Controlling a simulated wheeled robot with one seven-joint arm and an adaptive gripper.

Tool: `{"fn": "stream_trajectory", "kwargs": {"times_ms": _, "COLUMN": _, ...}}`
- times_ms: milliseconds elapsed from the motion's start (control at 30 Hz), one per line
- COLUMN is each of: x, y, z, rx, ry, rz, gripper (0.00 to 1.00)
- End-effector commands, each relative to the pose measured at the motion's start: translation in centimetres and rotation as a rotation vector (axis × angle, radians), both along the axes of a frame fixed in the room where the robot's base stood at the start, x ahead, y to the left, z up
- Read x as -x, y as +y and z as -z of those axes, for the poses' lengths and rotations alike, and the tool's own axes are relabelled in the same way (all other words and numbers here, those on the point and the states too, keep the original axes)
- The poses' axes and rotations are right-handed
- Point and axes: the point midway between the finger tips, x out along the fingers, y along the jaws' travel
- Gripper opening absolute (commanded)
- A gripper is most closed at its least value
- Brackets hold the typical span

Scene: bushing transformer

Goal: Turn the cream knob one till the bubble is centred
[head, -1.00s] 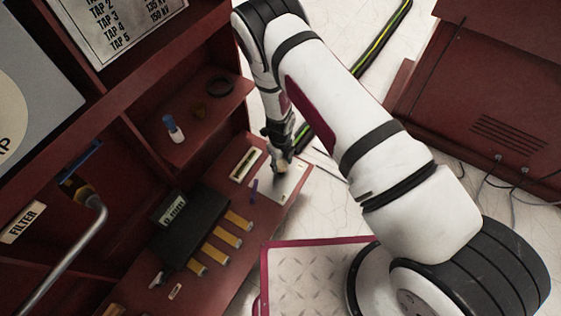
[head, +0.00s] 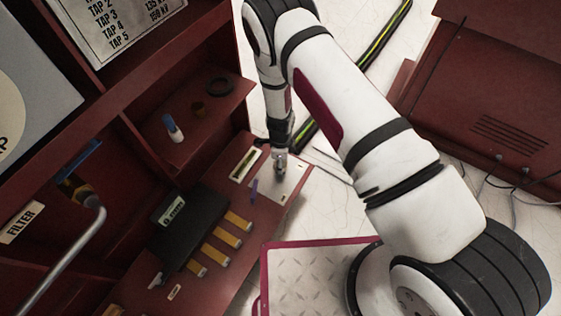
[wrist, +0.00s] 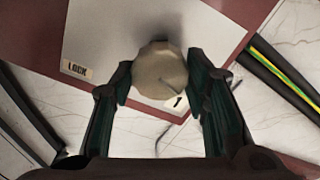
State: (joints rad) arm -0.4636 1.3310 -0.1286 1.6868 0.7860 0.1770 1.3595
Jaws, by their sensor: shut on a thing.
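The cream knob (wrist: 158,70) is a faceted, rounded knob on a pale metal plate (wrist: 100,35), with a "1" label (wrist: 178,102) beside it. In the wrist view my gripper (wrist: 157,78) has a finger on each side of the knob and is shut on it. In the head view my gripper (head: 280,168) points down at the plate (head: 293,187) on the red shelf, and the knob is mostly hidden there. A level vial in a cream frame (head: 245,164) lies left of the plate; its bubble is too small to make out.
A "LOCK" label (wrist: 77,69) is on the plate. A blue pin (head: 254,190) stands by the plate's left edge. A black block (head: 190,228) with several yellow tabs sits nearer. A white bottle with a blue cap (head: 173,129) and a black ring (head: 220,87) are on the upper shelf.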

Motion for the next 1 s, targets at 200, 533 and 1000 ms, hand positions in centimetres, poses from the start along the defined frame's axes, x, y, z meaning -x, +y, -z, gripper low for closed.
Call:
{"fn": "stream_trajectory", "kwargs": {"times_ms": 200, "x": -0.05, "y": 0.06, "z": -0.02, "rx": -0.001, "ry": -0.001, "rz": -0.018, "gripper": 0.14}}
{"fn": "stream_trajectory", "kwargs": {"times_ms": 533, "x": -0.04, "y": 0.08, "z": -0.02, "rx": -0.001, "ry": -0.001, "rz": -0.017, "gripper": 0.51}}
{"fn": "stream_trajectory", "kwargs": {"times_ms": 1000, "x": -0.08, "y": 0.06, "z": -0.63, "rx": -0.001, "ry": -0.001, "rz": -0.016, "gripper": 0.62}}
